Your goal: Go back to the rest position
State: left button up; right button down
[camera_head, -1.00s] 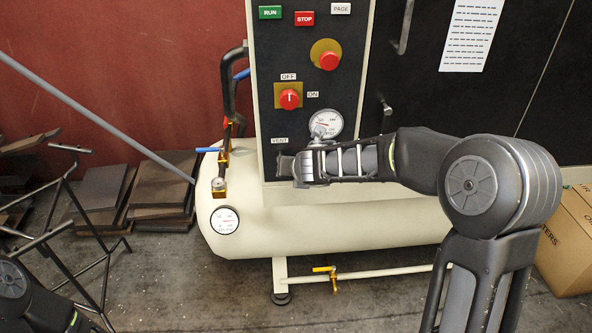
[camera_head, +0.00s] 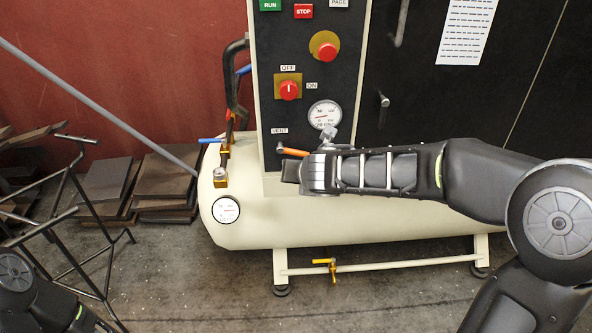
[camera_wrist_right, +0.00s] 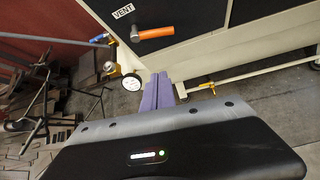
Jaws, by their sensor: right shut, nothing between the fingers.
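My right arm (camera_head: 390,172) reaches in from the right, level, across the lower front of the machine. Its gripper (camera_wrist_right: 160,92) shows in the right wrist view as two purple fingers side by side, shut with nothing between them. The fingers are below and apart from the orange vent lever (camera_wrist_right: 152,33), which points sideways under the VENT label; the lever (camera_head: 293,152) also shows just above my right wrist in the head view. Part of my left arm (camera_head: 35,295) is at the lower left corner; its gripper is out of view.
The control panel (camera_head: 283,45) with red knobs and a pressure gauge (camera_head: 325,115) stands above the cream tank (camera_head: 300,225). A drain pipe with a yellow valve (camera_head: 330,266) runs below. A black metal frame (camera_head: 75,190) and stacked dark plates (camera_head: 168,185) are at left.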

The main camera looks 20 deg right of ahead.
jog(key=shift+s+r, duration=0.4)
jog(key=shift+s, duration=0.1)
jog(key=s+a+f+m+g+y+p, duration=0.2)
jog(key=s+a+f+m+y, duration=0.15)
jog(key=a+f+m, duration=0.5)
jog(key=s+a+f+m+g+y+p, duration=0.2)
jog(key=s+a+f+m, duration=0.3)
jog(key=m, duration=0.7)
jog(key=s+f+m+g+p, duration=0.2)
jog(key=s+f+m, duration=0.4)
jog(key=s, duration=0.4)
jog(key=s+f+m+g+p, duration=0.3)
jog(key=s+f+m, duration=0.4)
jog(key=s, duration=0.4)
jog(key=shift+s+a+f+p, duration=0.15)
jog(key=shift+s+f+p, duration=0.1)
jog(key=shift+f+p, duration=0.35)
